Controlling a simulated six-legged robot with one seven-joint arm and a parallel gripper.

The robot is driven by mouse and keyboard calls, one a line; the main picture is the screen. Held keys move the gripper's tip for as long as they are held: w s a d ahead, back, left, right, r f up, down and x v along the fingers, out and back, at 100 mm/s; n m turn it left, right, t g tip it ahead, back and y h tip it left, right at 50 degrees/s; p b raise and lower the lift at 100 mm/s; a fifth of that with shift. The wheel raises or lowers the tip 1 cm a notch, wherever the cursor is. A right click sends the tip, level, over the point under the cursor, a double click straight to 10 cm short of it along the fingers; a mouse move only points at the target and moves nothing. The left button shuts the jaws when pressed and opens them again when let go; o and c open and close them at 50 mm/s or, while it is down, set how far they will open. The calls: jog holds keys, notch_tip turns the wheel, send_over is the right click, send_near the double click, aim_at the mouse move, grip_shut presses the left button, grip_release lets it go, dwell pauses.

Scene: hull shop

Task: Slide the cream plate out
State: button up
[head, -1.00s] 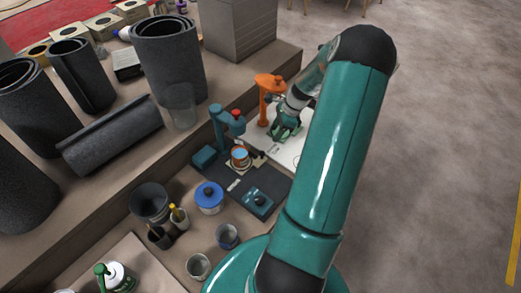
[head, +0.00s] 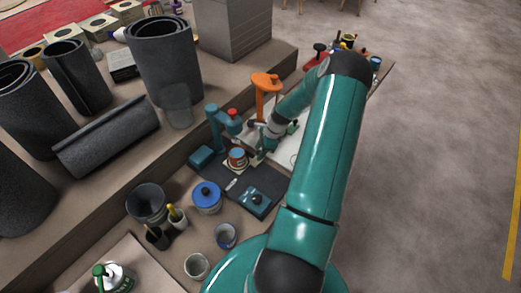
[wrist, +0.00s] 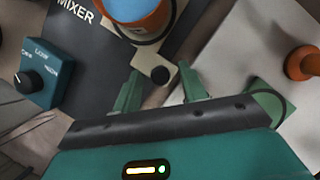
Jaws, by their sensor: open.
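The cream plate (wrist: 148,54) lies under an orange can with blue contents (wrist: 136,14); a tab with a black knob (wrist: 159,74) sticks out towards my gripper. In the head view the plate (head: 233,167) shows only as a small pale edge below the can (head: 237,156). My gripper (wrist: 160,72) is open, with one green finger on each side of the knob tab. A gap shows between each finger and the tab; I cannot tell their height difference. In the head view my gripper (head: 260,155) is partly hidden by my arm, just right of the can.
The teal mixer stand (head: 214,128) rises behind the can. A teal dial box (head: 255,198) sits on the dark mat marked MIXER (wrist: 75,45). An orange stand (head: 266,95) is on the white board (head: 284,155).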

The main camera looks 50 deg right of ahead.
grip_shut()
jog(key=s, duration=0.5)
jog(key=s+d, duration=0.1)
jog(key=s, duration=0.9)
jog(key=shift+d, duration=0.2)
grip_release()
jog(key=shift+s, duration=0.15)
jog(key=shift+w, duration=0.2)
jog(key=v, duration=1.3)
jog(key=shift+s+r, duration=0.15)
jog(key=shift+r, duration=0.2)
